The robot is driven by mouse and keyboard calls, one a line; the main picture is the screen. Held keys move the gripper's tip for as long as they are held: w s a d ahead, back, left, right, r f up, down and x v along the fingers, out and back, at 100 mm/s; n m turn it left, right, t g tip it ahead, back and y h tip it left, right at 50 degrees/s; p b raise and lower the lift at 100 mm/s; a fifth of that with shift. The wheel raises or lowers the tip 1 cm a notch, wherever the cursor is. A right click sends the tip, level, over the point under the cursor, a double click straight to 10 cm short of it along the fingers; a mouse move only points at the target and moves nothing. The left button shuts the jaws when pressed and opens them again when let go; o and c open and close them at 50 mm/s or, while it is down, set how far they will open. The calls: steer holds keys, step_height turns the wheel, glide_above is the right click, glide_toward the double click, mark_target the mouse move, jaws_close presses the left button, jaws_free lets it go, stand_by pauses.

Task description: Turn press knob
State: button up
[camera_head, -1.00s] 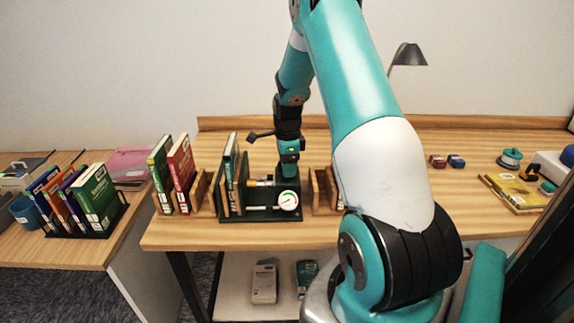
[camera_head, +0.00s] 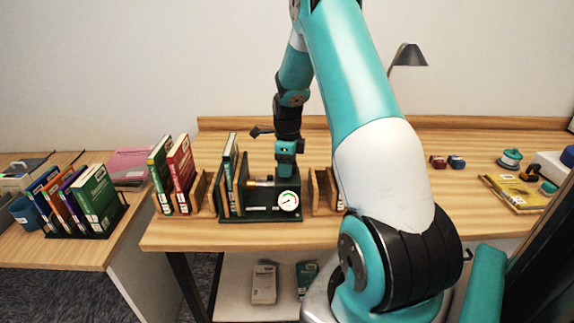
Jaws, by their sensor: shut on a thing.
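The dark green book press (camera_head: 262,214) stands at the front of the wooden desk, left of the middle. Its round white gauge (camera_head: 289,201) faces me. A green book (camera_head: 230,165) stands upright between boards at the press's left end. A brass-coloured part (camera_head: 259,183) shows on the press, left of my gripper. My gripper (camera_head: 286,174) points down at the press's right part, just behind and above the gauge. It is shut on the press knob, which my gripper hides; the fingertips are hard to make out.
Red and green books (camera_head: 181,172) stand left of the press, and a wooden holder (camera_head: 322,190) stands to its right. A rack (camera_head: 100,232) of books is on the left table. The desk behind the press is mostly clear.

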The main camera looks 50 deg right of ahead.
steer(key=shift+s, duration=0.1)
steer(key=o, duration=0.9)
step_height(320, 180, up, 18)
steer(key=shift+f+b, duration=0.25)
steer(key=shift+b, duration=1)
